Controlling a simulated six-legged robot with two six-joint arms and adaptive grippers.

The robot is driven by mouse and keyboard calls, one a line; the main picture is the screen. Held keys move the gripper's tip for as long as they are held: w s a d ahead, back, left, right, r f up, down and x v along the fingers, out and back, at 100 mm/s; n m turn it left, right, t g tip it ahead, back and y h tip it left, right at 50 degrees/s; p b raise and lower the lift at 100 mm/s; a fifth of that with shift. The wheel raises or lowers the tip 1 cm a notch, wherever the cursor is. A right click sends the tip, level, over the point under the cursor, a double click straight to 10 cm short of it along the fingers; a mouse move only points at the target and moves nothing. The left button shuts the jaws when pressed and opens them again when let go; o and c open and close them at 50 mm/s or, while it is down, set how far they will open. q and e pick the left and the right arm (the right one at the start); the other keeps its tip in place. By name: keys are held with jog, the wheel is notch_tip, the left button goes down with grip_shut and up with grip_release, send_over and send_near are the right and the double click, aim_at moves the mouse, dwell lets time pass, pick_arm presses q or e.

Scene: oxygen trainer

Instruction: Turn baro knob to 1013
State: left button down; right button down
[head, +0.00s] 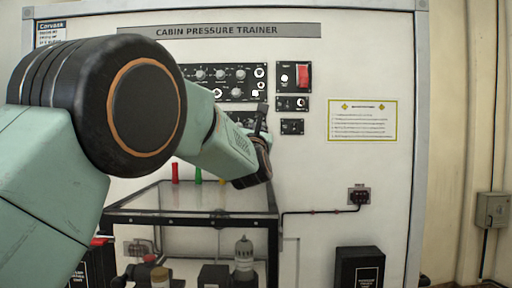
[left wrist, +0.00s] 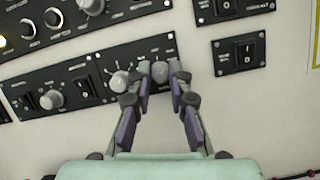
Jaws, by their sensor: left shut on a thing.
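My left gripper (left wrist: 160,77) is shut on a small grey knob (left wrist: 159,71) at the right end of a black control panel (left wrist: 110,68) in the left wrist view. The fingers stand on either side of the knob. The panel's lettering is too small to read, so I cannot tell from it whether this is the baro knob or what value it points to. In the head view my left gripper (head: 262,122) is at the trainer's panels, and my arm hides most of this panel. My right gripper is not in view.
Another grey knob (left wrist: 119,81) sits close left of the gripped one. A switch plate (left wrist: 239,53) is to the right. In the head view, a panel with a red switch (head: 304,75) is above right, and a glass-topped stand (head: 130,205) is below the arm.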

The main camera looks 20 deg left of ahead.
pick_arm(q)
jog(key=shift+w+d+f+n+g+y+b, duration=0.1)
jog(key=shift+n+g+y+b, duration=0.35)
jog(key=shift+n+y+b, duration=1.1)
jog(key=shift+d+f+n+g+y+b, duration=0.1)
jog(key=shift+n+g+b, duration=0.6)
jog(key=shift+n, duration=1.8)
jog(key=shift+w+d+f+n+g+y+b, duration=0.1)
jog(key=shift+n+g+y+b, duration=0.15)
jog(key=shift+n+y+b, duration=1)
jog(key=shift+n+h, duration=0.3)
jog(key=shift+n, duration=0.7)
jog(key=c, duration=1.3)
grip_release()
jog(key=shift+r, duration=0.2)
jog(key=shift+o, duration=0.2)
jog(key=shift+a, duration=0.1)
jog(key=shift+s+r, duration=0.1)
jog(key=shift+s, duration=0.05)
jog(key=shift+m, duration=0.3)
